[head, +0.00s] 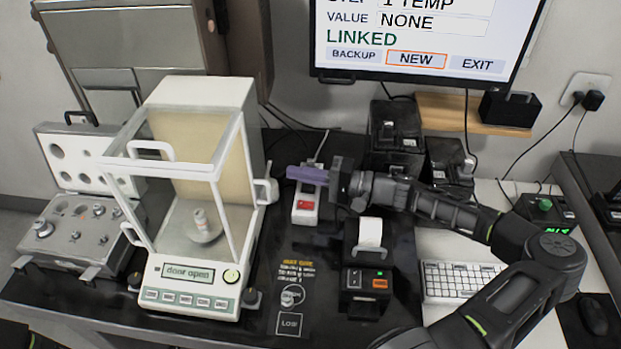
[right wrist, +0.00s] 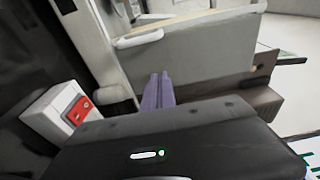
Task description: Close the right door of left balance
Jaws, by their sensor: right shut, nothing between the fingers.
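The left balance (head: 200,275) is a white weighing unit with a glass chamber, and its display reads "door open". A small bottle stands on the pan inside. The right door's white handle (head: 267,190) sits toward the back of the chamber's right side, so the door looks slid back. A white handle also shows in the right wrist view (right wrist: 138,38), on a pale panel. My right gripper (head: 304,174) has purple fingers, shut and empty. It is to the right of that handle, apart from it, pointing toward the balance; the fingers show in the right wrist view (right wrist: 158,91).
A white box with a red switch (head: 305,205) lies just below the right gripper. A small printer (head: 366,280) stands to its right. A weight case (head: 75,240) is left of the balance, and a monitor (head: 415,40) hangs behind.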

